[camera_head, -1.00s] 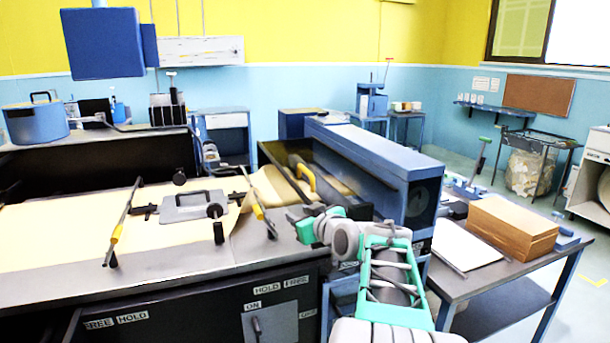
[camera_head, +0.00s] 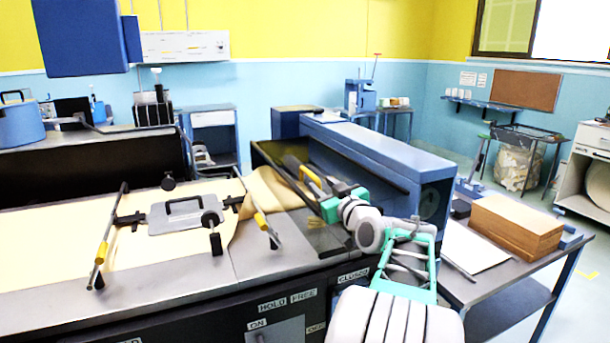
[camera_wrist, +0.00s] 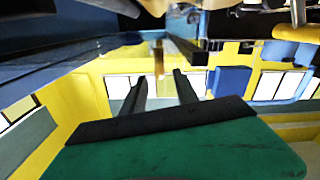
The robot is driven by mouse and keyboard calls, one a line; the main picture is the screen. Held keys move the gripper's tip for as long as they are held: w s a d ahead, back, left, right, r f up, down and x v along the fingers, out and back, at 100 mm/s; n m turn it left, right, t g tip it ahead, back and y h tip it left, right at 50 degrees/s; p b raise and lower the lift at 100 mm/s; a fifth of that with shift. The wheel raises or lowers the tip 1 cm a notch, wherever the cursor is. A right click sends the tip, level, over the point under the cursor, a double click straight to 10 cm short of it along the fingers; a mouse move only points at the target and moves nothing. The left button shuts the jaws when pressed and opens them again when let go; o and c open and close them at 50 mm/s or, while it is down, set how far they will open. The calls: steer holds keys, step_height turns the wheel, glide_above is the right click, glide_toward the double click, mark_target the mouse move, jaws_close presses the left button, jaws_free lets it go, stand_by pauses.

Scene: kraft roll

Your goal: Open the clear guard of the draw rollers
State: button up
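The clear guard (camera_head: 325,238) is a see-through, dark-tinted cover over the draw rollers at the end of the paper table. It looks lowered. Its yellow handle (camera_head: 311,178) stands up from it. My gripper (camera_head: 308,183) is over the guard with its fingers pointing toward the handle. In the wrist view, the two dark fingers of my gripper (camera_wrist: 160,90) are apart. A yellow upright piece, probably the handle (camera_wrist: 158,58), shows between and beyond their tips. I cannot tell whether a finger touches it. The rollers are mostly hidden by the guard and my gripper.
A long blue housing (camera_head: 385,150) runs just right of the guard. Brown paper (camera_head: 265,190) feeds in from the left, beside a bar with a yellow grip (camera_head: 262,220). A side table with a cardboard-coloured stack (camera_head: 515,225) stands at the right. A "CLOSED" label (camera_head: 353,275) is on the front.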

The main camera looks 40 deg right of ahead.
mark_target(316, 179)
steer(key=shift+w+d+r, duration=0.1)
steer(key=shift+w+r, duration=0.05)
steer(key=shift+w, duration=0.25)
steer(key=p+x, duration=0.2)
steer(key=x, duration=0.4)
steer(key=shift+w+d, duration=0.15)
steer(key=shift+w, duration=0.25)
jaws_close()
stand_by(0.6)
